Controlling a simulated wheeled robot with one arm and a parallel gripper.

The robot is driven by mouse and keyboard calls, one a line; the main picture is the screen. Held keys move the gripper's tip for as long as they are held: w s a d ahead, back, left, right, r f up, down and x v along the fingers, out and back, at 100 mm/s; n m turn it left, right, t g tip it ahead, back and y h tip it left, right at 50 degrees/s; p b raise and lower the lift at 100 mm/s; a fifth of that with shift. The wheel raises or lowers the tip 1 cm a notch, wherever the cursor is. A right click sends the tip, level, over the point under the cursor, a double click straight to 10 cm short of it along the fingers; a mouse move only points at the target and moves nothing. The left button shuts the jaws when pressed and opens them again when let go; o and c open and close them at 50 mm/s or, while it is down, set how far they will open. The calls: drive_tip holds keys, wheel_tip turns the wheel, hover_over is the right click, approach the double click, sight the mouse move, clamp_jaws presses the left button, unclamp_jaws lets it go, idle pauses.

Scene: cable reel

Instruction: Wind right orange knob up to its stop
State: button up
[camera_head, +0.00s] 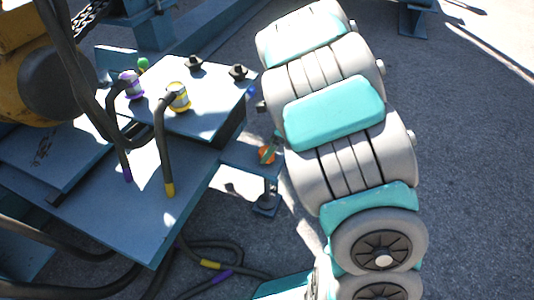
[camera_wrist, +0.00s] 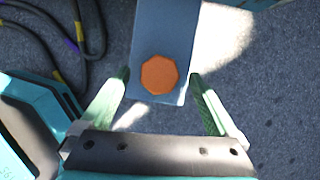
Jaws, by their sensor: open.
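The orange knob (camera_head: 266,155) shows small and partly covered beside my arm in the head view, at the right end of the blue frame. In the wrist view the knob (camera_wrist: 159,75) is an orange, eight-sided face on a blue plate (camera_wrist: 163,25). My gripper (camera_wrist: 161,77) is open, with one pale green finger on each side of the knob and a gap at both sides. How far the fingertips are from the knob in depth I cannot tell. In the head view my arm hides most of the gripper. Only this one orange knob shows.
A blue block (camera_head: 205,105) carries black knobs (camera_head: 238,72) and yellow (camera_head: 178,97) and purple (camera_head: 130,85) capped fittings with hoses. A jack-like foot (camera_head: 266,200) stands below the knob. Loose hoses (camera_head: 215,268) lie on the asphalt. Open ground lies to the right.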

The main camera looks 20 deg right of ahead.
drive_tip(key=shift+x, duration=1.25)
drive_tip(key=c, duration=1.4)
drive_tip(key=shift+o, duration=0.2)
